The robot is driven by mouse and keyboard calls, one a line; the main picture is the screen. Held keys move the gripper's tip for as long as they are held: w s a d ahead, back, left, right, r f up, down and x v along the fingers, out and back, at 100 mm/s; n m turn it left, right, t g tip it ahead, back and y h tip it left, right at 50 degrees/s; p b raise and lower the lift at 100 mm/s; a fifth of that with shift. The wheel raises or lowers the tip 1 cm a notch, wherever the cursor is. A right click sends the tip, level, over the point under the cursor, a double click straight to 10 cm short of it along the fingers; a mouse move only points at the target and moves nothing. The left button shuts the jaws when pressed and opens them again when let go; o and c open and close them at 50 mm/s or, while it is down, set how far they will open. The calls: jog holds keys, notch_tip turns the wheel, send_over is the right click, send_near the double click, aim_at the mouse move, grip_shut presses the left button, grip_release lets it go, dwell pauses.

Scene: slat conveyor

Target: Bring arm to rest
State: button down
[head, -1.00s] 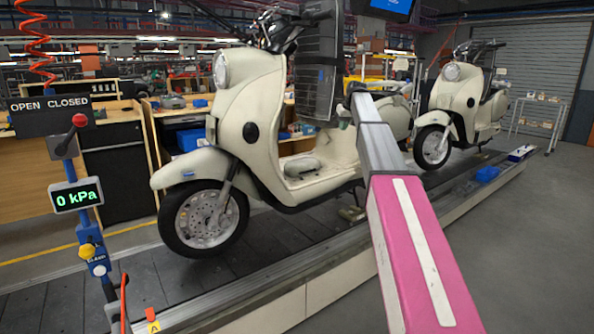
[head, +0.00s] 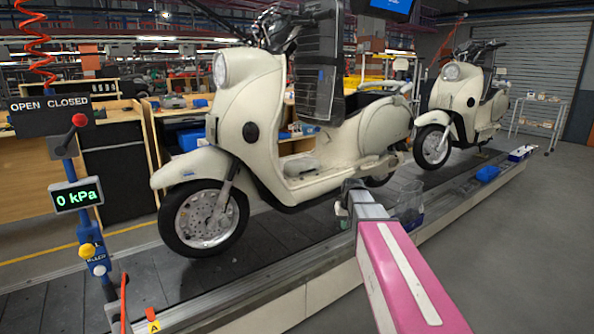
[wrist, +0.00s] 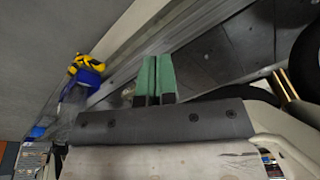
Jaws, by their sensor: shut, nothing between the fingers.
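My arm shows in the head view as a pink link with a white stripe and a grey end part, low in front of the near cream scooter (head: 262,125). My gripper (head: 345,192) is at the far end of it, small and partly hidden, near the conveyor's front edge. In the wrist view my gripper (wrist: 156,78) shows two green fingers side by side, shut with nothing between them. The fingers appear clear of the scooter.
The slat conveyor (head: 130,274) carries the near scooter and a second cream scooter (head: 462,105). A clear bin (head: 408,212) stands just beyond my arm at the conveyor's edge. A valve post (head: 78,215) reading 0 kPa is at left. Grey floor is free at right.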

jog(key=s+f, duration=0.4)
jog(key=s, duration=0.3)
jog(key=s+f+g, duration=0.1)
jog(key=s+f, duration=0.4)
jog(key=s, duration=0.3)
jog(key=s+f+m+g+h, duration=0.1)
jog(key=s+f, duration=0.3)
jog(key=s, duration=0.4)
jog(key=shift+f, duration=0.2)
jog(key=shift+a, duration=0.15)
